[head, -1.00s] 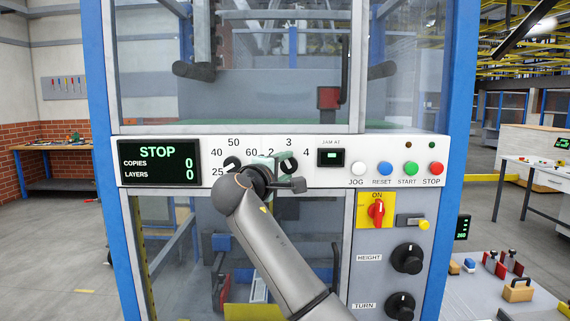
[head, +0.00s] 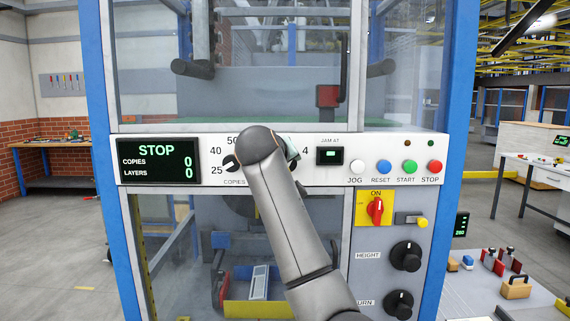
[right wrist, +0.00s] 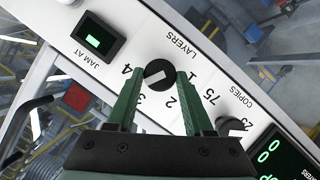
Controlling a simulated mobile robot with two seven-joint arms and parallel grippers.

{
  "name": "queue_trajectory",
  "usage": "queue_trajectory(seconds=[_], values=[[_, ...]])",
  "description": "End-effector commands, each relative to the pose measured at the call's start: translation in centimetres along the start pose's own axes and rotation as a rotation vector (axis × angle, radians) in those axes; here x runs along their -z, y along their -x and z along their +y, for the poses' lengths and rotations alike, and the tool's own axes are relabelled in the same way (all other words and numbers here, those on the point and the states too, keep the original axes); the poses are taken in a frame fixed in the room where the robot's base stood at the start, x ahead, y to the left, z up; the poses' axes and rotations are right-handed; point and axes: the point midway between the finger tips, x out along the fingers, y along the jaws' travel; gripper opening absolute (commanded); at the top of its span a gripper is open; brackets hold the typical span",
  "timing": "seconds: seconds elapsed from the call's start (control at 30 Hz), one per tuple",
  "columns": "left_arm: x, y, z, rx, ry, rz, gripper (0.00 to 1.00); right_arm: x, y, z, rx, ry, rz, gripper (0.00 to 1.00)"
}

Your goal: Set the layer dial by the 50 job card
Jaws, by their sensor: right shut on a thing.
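The layer dial (right wrist: 160,75) is a round black knob with a pale pointer mark, under the word LAYERS in the right wrist view. Numbers 1 to 4 ring it; which one the mark points at I cannot tell surely. My right gripper (right wrist: 162,80) has its green fingers on either side of the knob and is shut on it. In the head view my right gripper (head: 291,147) is mostly behind my own wrist, which hides the dial. The display (head: 158,162) reads STOP, copies 0, layers 0. No 50 job card can be made out. My left gripper is out of view.
The copies dial (head: 231,163) is close left of my wrist. Right of it on the white panel are the JAM AT window (head: 329,156) and the JOG (head: 357,167), RESET, START and STOP buttons. A red ON switch (head: 376,209) and the HEIGHT knob (head: 406,256) sit lower right.

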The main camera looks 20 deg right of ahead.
Motion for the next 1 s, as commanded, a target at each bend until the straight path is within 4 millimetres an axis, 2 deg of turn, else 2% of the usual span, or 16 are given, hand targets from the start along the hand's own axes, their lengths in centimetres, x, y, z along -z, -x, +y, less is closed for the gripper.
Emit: queue_trajectory(seconds=[0.5, 1.0], values=[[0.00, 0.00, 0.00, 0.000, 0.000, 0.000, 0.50, -0.23, -0.10, 0.30, 0.167, -0.399, -0.004, 0.00], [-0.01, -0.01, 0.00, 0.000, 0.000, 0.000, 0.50, -0.26, -0.12, 0.45, 0.226, -0.545, -0.003, 0.00]])
